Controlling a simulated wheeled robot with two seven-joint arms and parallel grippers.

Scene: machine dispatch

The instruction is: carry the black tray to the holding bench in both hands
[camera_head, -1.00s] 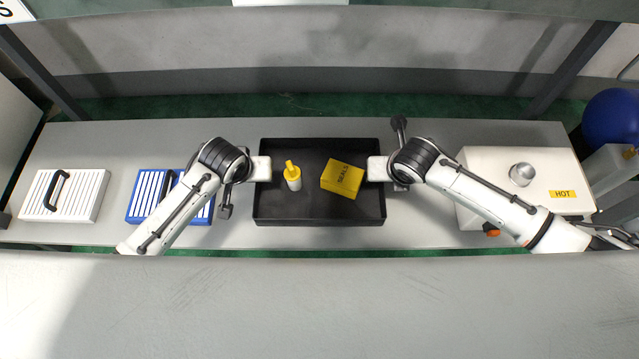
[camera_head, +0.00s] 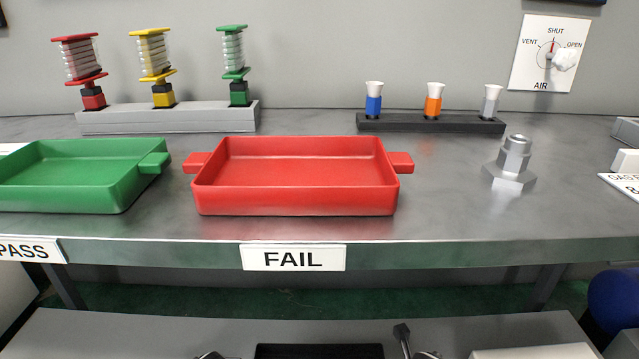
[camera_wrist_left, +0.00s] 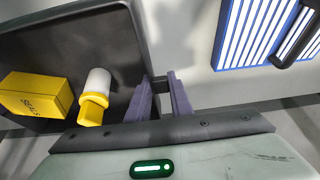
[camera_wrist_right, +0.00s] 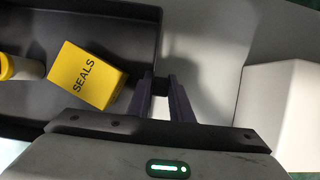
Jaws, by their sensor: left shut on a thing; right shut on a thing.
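The black tray (camera_head: 320,351) shows only as a strip at the bottom of the head view. The left wrist view shows its dark inside (camera_wrist_left: 95,40), with a yellow SEALS box (camera_wrist_left: 36,97) and a white bottle with yellow cap (camera_wrist_left: 97,85). My left gripper (camera_wrist_left: 162,88) is shut on the tray's handle at one end. In the right wrist view, my right gripper (camera_wrist_right: 161,90) is shut on the handle at the tray's opposite end, beside the SEALS box (camera_wrist_right: 88,75). I cannot tell whether the tray is clear of the surface beneath.
A blue-and-white slatted case (camera_wrist_left: 265,35) lies beyond my left gripper, and a white box (camera_wrist_right: 285,110) beyond my right. The upper bench carries a green tray (camera_head: 75,185), a red tray (camera_head: 295,200) above a FAIL label (camera_head: 293,257), and a metal bolt-like part (camera_head: 512,165).

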